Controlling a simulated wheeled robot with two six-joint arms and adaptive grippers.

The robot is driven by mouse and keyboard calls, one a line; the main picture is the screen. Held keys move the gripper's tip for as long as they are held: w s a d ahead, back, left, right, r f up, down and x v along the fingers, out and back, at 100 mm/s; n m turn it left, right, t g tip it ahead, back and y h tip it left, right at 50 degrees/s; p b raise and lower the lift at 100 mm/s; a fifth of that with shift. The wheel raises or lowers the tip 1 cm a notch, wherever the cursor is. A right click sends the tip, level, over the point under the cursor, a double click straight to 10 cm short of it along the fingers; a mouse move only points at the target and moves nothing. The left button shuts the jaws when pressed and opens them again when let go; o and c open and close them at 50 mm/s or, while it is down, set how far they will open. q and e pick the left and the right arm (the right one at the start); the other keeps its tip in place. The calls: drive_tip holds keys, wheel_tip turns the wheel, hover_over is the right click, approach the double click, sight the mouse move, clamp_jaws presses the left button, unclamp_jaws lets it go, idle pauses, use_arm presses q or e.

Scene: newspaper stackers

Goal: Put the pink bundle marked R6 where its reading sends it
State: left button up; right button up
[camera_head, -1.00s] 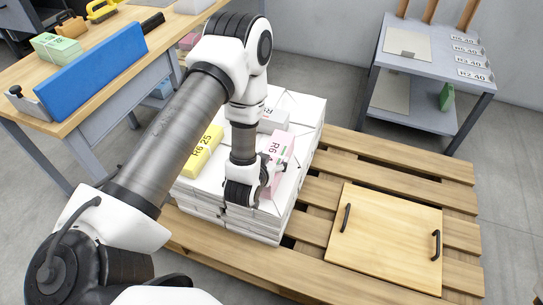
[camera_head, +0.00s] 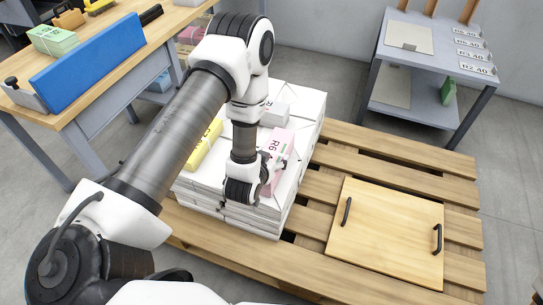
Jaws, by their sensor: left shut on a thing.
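The pink bundle marked R6 (camera_head: 281,144) is on top of the white paper stack (camera_head: 307,113), at its right side. My left gripper (camera_head: 268,176) is shut on the pink bundle at its near end. The gripper and wrist hide part of the bundle and any reading beyond "R6". I cannot tell whether the bundle is touching the stack. Signs on the grey shelf unit (camera_head: 408,75) at the back right include "R3 40" (camera_head: 470,54) and "R2 40" (camera_head: 477,68); the upper ones are small. My right gripper is not in view.
A yellow bundle (camera_head: 203,150) and a whitish bundle (camera_head: 276,112) lie on the stack. A wooden board with two black handles (camera_head: 390,232) lies on the pallet (camera_head: 462,198).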

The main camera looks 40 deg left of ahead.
use_arm(q)
drive_tip(key=shift+f, duration=0.15)
drive_tip(key=o, duration=1.9)
